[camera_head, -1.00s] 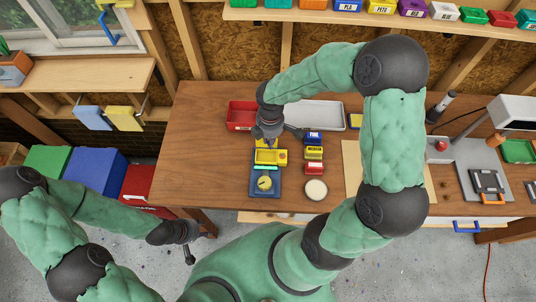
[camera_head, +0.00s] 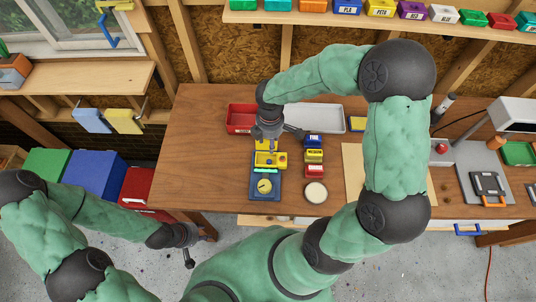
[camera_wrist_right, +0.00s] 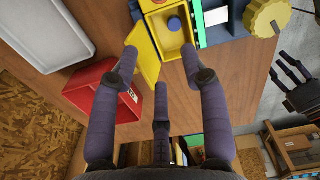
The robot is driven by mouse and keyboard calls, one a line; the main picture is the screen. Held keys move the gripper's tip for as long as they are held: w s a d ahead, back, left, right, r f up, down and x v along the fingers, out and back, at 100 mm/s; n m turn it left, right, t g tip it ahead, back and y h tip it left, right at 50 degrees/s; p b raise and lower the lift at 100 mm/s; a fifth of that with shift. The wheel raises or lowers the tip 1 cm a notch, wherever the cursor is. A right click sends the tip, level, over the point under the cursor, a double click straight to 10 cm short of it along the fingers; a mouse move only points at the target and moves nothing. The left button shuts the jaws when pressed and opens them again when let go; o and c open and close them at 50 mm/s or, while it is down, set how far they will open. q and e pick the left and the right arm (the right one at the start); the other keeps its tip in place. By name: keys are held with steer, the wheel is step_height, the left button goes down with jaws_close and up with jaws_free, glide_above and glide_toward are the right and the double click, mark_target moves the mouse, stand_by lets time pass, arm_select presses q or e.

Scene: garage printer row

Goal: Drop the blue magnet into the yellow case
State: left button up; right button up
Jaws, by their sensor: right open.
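The yellow case (camera_head: 266,162) stands on the workbench, and my right gripper (camera_head: 268,148) is just above it, partly covering it. In the right wrist view the yellow case (camera_wrist_right: 175,73) is open, with its yellow lid (camera_wrist_right: 147,56) tilted out to the left. A round blue piece, seemingly the blue magnet (camera_wrist_right: 174,24), shows within the case's walls; whether it rests on the floor cannot be told. My right gripper (camera_wrist_right: 160,78) is open, with nothing seen between its fingers. My left gripper (camera_head: 188,244) hangs low in front of the bench, away from the case; its jaws are unclear.
A dark blue tray with a round yellow dial (camera_head: 264,186) lies in front of the case. Small labelled boxes (camera_head: 314,155) stand to its right, a red bin (camera_head: 240,119) behind left, and a white tray (camera_head: 315,116) behind. A round white-topped container (camera_head: 316,192) stands front right.

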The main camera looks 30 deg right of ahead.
step_height(320, 180, up, 10)
steer(key=shift+r, duration=0.15)
stand_by(0.6)
